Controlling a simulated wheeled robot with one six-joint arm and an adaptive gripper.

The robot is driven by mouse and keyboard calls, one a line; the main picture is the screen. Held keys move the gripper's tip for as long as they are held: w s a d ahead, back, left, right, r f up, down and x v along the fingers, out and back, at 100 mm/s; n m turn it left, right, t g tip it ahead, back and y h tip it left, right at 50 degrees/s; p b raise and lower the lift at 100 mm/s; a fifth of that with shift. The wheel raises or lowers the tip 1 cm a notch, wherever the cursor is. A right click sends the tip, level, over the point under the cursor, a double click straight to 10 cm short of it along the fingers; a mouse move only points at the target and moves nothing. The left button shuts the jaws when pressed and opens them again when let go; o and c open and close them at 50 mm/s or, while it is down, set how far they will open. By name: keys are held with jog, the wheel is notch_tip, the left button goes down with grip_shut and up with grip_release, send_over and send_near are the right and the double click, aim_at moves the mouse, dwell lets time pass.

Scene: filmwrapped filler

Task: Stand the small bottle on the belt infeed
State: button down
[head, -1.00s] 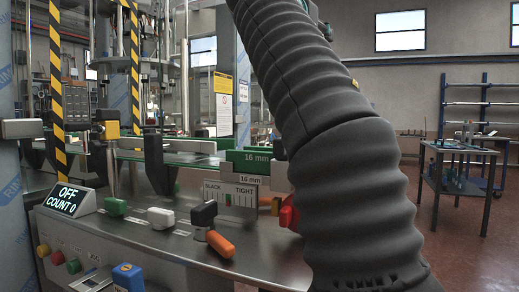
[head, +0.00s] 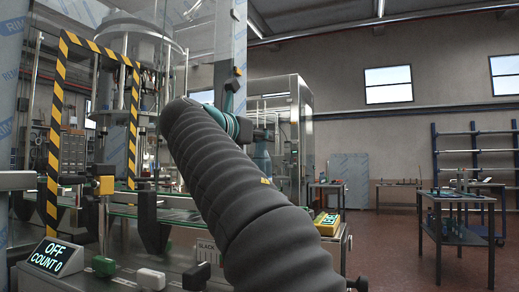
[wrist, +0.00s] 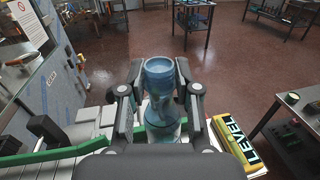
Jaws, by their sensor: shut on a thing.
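In the wrist view, my gripper (wrist: 160,82) is shut on the small bottle (wrist: 162,112), a clear blue one with a wide round top. A finger lies on each side of it. In the head view, the bottle (head: 262,155) hangs roughly upright below my gripper (head: 261,136), past my dark sleeved arm. The bottle's base is hidden in the wrist view. The belt (head: 125,211) runs behind the panel in the head view, partly hidden by my arm. A green rail (wrist: 50,155) shows at lower left in the wrist view. I cannot tell where the infeed is.
A display (head: 55,258) reads OFF, COUNT 0. A striped yellow-black guard frame (head: 53,130) stands over the belt. A yellow LEVEL box (wrist: 237,140) is right of the bottle. A side table (head: 462,197) stands at right, with open floor before it.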

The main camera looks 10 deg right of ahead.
jog(key=shift+f, duration=1.45)
jog(key=c, duration=0.8)
grip_release()
jog(key=v, duration=1.2)
